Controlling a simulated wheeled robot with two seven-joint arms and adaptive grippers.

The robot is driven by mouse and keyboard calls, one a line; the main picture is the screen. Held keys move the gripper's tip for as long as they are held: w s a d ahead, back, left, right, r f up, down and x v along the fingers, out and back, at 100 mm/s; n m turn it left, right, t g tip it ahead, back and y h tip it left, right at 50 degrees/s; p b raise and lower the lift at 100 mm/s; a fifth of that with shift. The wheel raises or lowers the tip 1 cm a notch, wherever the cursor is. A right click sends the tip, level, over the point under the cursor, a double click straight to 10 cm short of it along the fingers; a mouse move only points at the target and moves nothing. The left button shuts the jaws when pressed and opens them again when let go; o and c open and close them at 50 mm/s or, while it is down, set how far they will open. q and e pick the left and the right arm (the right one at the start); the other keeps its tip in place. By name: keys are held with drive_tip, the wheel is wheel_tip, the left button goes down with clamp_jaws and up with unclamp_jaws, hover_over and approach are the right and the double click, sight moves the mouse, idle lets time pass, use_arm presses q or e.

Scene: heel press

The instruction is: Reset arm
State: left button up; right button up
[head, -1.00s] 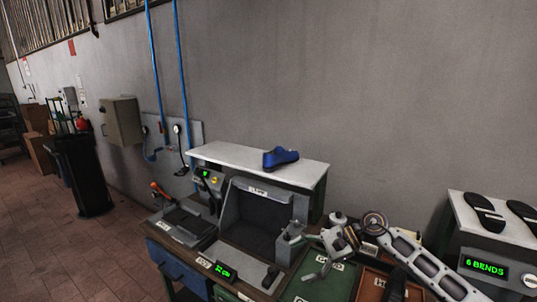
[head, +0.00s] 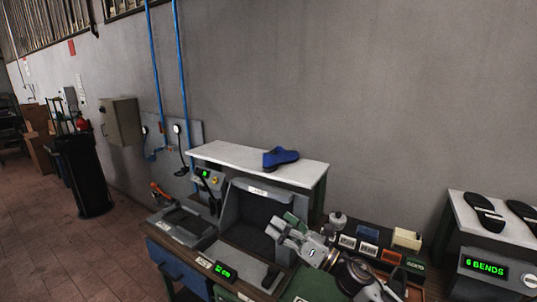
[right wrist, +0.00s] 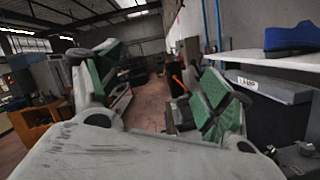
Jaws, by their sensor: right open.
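My right gripper (head: 283,226) is in front of the right side of the grey press box (head: 243,209) on the workbench. It is open, and nothing shows between its fingers. In the right wrist view, its two green-padded fingers (right wrist: 158,88) stand wide apart, with the aisle of the hall seen between them. My right arm comes in from the lower right in the head view. My left gripper is not in view.
A blue shoe (head: 281,157) sits on the white shelf (head: 230,157) above the press. Small labelled boxes (head: 367,235) stand right of my gripper. A "6 BENDS" machine (head: 487,262) with black soles is at far right. A dark bin (head: 85,178) stands left.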

drive_tip(key=s+d+f+m+t+h, duration=0.1)
drive_tip(key=s+d+f+m+h, duration=0.1)
drive_tip(key=d+f+m+h, duration=0.95)
drive_tip(key=s+d+f+m+t+h, duration=0.15)
drive_tip(key=d+f+m+h, duration=0.35)
drive_tip(key=m, duration=1.3)
drive_tip(key=s+d+f+m+g, duration=0.1)
drive_tip(key=s+f+m+g, duration=0.45)
drive_tip(key=s, duration=0.65)
drive_tip(key=s+d+f+m+g, duration=0.1)
drive_tip(key=s+f+m+g, duration=0.4)
drive_tip(key=s, duration=0.7)
wheel_tip(320, 180, down, 40)
drive_tip(key=s+n+g+b, duration=0.1)
drive_tip(key=s+g+b, duration=0.15)
drive_tip(key=b, duration=0.25)
drive_tip(key=s+d+f+b, duration=0.2)
drive_tip(key=s+f, duration=0.9)
drive_tip(key=f, duration=0.1)
drive_tip(key=s+d+f+h+b, duration=0.1)
drive_tip(key=s+d+f+b, duration=0.1)
drive_tip(key=s+f, duration=0.9)
drive_tip(key=shift+f+g+b, duration=0.35)
drive_tip(key=shift+f+b, duration=0.15)
drive_tip(key=shift+f, duration=0.05)
drive_tip(key=shift+s, duration=0.1)
